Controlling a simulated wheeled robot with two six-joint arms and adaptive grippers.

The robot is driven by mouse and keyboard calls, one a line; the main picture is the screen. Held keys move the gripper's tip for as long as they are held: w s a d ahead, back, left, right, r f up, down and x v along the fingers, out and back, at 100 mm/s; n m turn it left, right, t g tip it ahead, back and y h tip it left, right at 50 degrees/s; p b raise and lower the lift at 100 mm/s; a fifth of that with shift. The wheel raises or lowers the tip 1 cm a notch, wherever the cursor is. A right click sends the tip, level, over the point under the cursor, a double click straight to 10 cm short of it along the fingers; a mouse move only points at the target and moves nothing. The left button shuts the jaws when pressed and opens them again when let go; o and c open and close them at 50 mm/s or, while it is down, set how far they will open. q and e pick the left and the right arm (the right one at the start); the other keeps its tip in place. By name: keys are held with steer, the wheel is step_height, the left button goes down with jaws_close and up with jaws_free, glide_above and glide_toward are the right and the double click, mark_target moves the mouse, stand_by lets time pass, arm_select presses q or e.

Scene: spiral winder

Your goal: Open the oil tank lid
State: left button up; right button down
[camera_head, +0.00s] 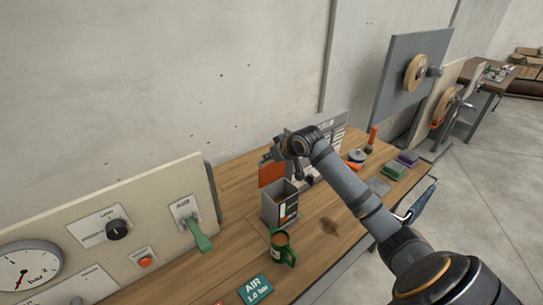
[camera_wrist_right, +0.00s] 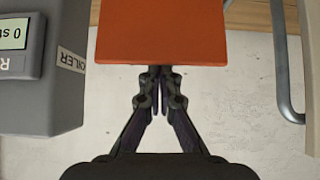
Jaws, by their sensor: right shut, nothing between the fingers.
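The grey, box-shaped oil tank (camera_head: 268,211) stands on the wooden bench, and its top looks open with a dark inside. An orange plate (camera_head: 271,174), which looks like its lid, stands roughly upright behind the tank. The plate also fills the top middle of the right wrist view (camera_wrist_right: 161,32). My right gripper (camera_head: 264,158) is just above the plate's upper edge. In the wrist view its fingertips (camera_wrist_right: 160,72) are together and empty, right at the plate's edge; whether they touch is unclear. My left gripper is out of view.
A grey oiler unit with a display (camera_wrist_right: 48,100) is close beside the gripper. A green mug (camera_head: 283,250) stands in front of the tank. A green-handled air valve (camera_head: 200,238) is on the left panel. The concrete wall (camera_head: 180,80) is behind.

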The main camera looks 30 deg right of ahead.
steer(key=shift+w+a+p, duration=0.1)
steer(key=shift+w+p, duration=0.25)
steer(key=shift+w, duration=0.35)
steer(key=shift+p+x, duration=0.35)
steer(key=shift+x, duration=0.75)
steer(key=shift+w+r, duration=0.15)
steer(key=shift+w, duration=0.1)
